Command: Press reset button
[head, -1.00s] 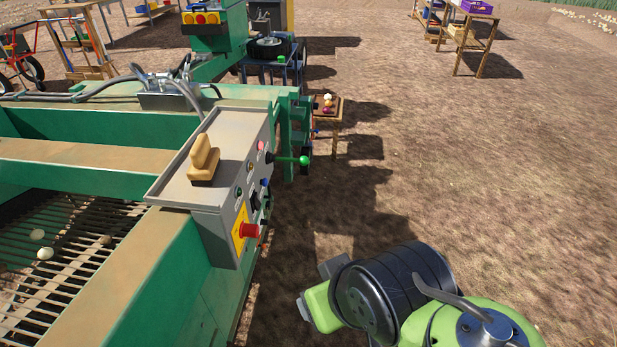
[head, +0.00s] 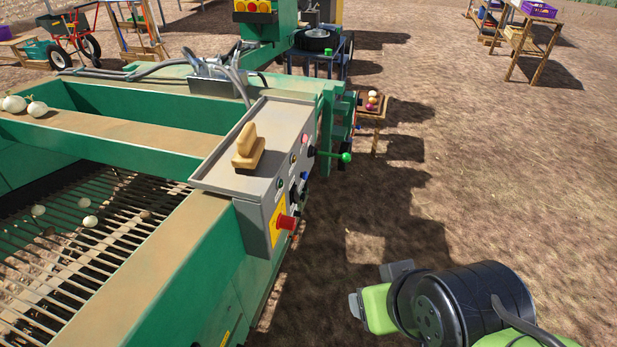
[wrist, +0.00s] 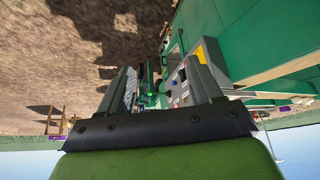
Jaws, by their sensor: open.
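The grey control box (head: 255,222) stands on the green machine. Its right-hand face carries a red mushroom button (head: 287,222) on a yellow plate, a small green button (head: 280,184), a pink-red button (head: 305,139) and dark knobs. Labels are too small to read, so I cannot tell which is the reset button. My gripper (head: 376,288) is open and empty, to the right of the box and apart from it, over bare ground. In the wrist view, the panel (wrist: 178,78) shows upside down beyond and between the two fingers (wrist: 166,95).
A lever with a green knob (head: 346,157) sticks out from the panel's far end. A tan wooden-handled tool (head: 248,147) lies on the box. Onions (head: 90,221) sit on the slatted conveyor (head: 70,250). A small wooden table (head: 372,107) stands beyond.

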